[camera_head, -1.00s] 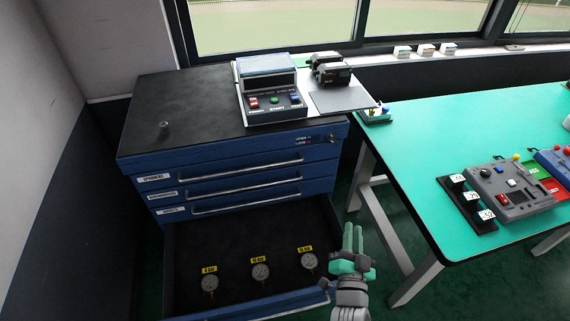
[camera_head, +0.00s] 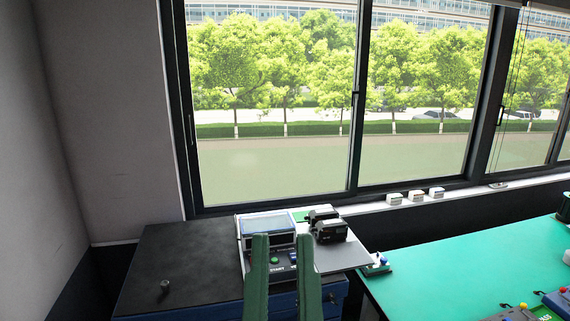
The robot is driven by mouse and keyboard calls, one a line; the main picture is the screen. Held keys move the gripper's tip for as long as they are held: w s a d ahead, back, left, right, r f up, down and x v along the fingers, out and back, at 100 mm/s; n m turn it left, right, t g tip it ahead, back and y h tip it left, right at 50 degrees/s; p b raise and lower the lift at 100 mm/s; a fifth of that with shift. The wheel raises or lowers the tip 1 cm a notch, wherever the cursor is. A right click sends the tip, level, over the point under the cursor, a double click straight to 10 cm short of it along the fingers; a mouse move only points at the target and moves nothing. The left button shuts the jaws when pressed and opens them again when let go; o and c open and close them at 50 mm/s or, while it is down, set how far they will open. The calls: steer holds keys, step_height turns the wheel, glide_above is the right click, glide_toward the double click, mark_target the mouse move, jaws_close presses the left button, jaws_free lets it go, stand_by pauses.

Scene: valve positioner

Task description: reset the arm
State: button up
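My gripper (camera_head: 283,240) shows at the bottom middle, pointing up, with two green fingers standing apart and a gap between them. I see nothing held in the gap. The fingers appear in front of the blue cabinet (camera_head: 190,306) and partly hide the device with buttons (camera_head: 268,222) on its top. The rest of my arm is below the picture.
The cabinet's black top (camera_head: 190,262) carries a small dark knob (camera_head: 165,287) at the left and black units (camera_head: 326,226) on the right. A green table (camera_head: 470,262) stands at the right. The window (camera_head: 280,110) is behind. The drawers are mostly out of view.

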step_height(320, 180, up, 26)
steer(key=p, duration=2.2)
steer(key=shift+f, duration=0.25)
steer(key=shift+a+f, duration=0.1)
